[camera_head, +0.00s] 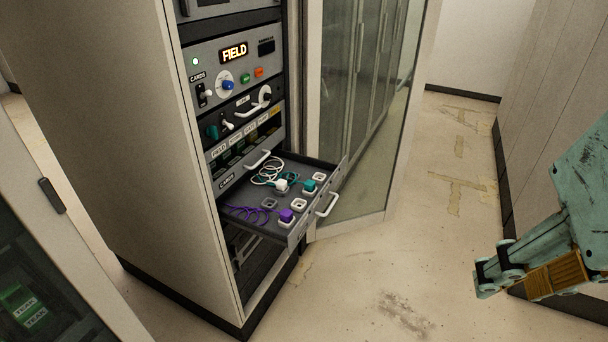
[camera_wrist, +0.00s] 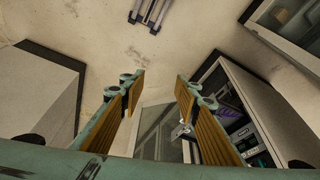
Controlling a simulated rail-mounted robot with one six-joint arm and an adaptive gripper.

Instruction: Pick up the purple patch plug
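The purple patch plug (camera_head: 286,215) sits near the front of a pulled-out drawer (camera_head: 262,230), on a pale socket, with its purple cord (camera_head: 247,213) coiled to its left. A white plug (camera_head: 281,185) and a teal plug (camera_head: 310,186) with their cords are farther back in the same drawer. My gripper (camera_head: 490,270) is at the lower right, well away from the drawer, over open floor. In the wrist view my gripper (camera_wrist: 160,84) has its two fingers spread apart with nothing between them. The purple plug is not clear there.
The drawer sticks out of a rack cabinet (camera_head: 150,150), its front handle (camera_head: 327,205) facing the aisle. A glass door (camera_head: 365,110) stands open just behind the drawer. Tall cabinets (camera_head: 550,100) line the right side. The floor (camera_head: 400,260) between drawer and gripper is clear.

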